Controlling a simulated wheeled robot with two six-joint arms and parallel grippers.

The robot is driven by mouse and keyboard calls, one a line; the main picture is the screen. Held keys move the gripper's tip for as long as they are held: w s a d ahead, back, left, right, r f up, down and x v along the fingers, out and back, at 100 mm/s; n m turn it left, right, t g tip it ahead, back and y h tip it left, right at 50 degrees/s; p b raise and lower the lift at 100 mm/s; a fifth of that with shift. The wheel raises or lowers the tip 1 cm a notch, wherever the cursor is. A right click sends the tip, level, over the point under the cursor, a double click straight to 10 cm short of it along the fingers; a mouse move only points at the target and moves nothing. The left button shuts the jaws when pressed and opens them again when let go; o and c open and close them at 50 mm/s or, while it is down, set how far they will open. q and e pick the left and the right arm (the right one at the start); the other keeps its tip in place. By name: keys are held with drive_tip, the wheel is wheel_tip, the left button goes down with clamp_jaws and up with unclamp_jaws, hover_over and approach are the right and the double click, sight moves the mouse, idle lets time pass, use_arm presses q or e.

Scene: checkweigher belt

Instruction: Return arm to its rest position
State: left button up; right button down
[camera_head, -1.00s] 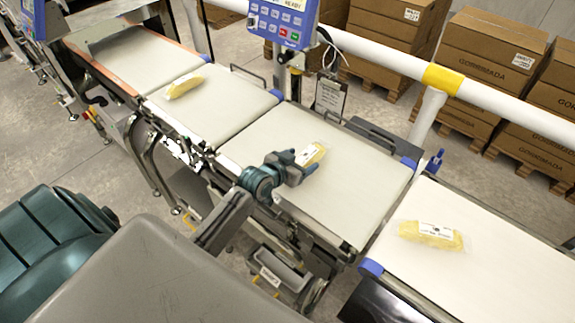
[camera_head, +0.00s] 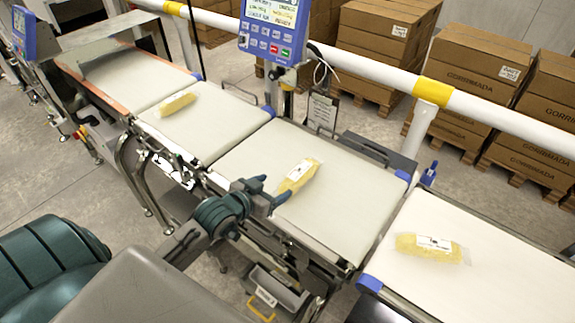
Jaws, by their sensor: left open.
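My left gripper (camera_head: 270,191) is open at the front edge of the middle belt. Its two fingers point toward a yellow pack with a white label (camera_head: 298,177), which lies on the middle belt (camera_head: 345,205). The pack is just beyond the fingertips, and a small gap shows between them. My left arm (camera_head: 195,235) reaches in from the lower left. My right gripper is not in view.
Another yellow pack (camera_head: 177,103) lies on the belt to the left (camera_head: 205,125). A third pack (camera_head: 430,247) lies on the right belt (camera_head: 490,285). A blue display unit (camera_head: 273,30) and a white rail (camera_head: 375,66) stand behind the belts.

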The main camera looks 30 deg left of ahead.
use_arm(q)
drive_tip(key=s+d+f+g+y, duration=0.1)
drive_tip(key=s+f+g, duration=0.2)
drive_tip(key=s, duration=0.5)
drive_tip(key=s+d+f+g+y, duration=0.1)
drive_tip(key=s+d+f+g, duration=0.1)
drive_tip(key=s+g, duration=0.35)
drive_tip(key=s+d+f+g+y, duration=0.1)
drive_tip(key=s+f+g, duration=0.15)
drive_tip(key=s, duration=0.75)
drive_tip(key=a+f+n+b, duration=0.1)
drive_tip(key=a+f, duration=0.2)
drive_tip(key=f, duration=2.9)
drive_tip(key=s+a+f+g, duration=0.1)
drive_tip(key=s+f, duration=1.7)
drive_tip(key=f, duration=0.1)
drive_tip(key=shift+b, duration=0.45)
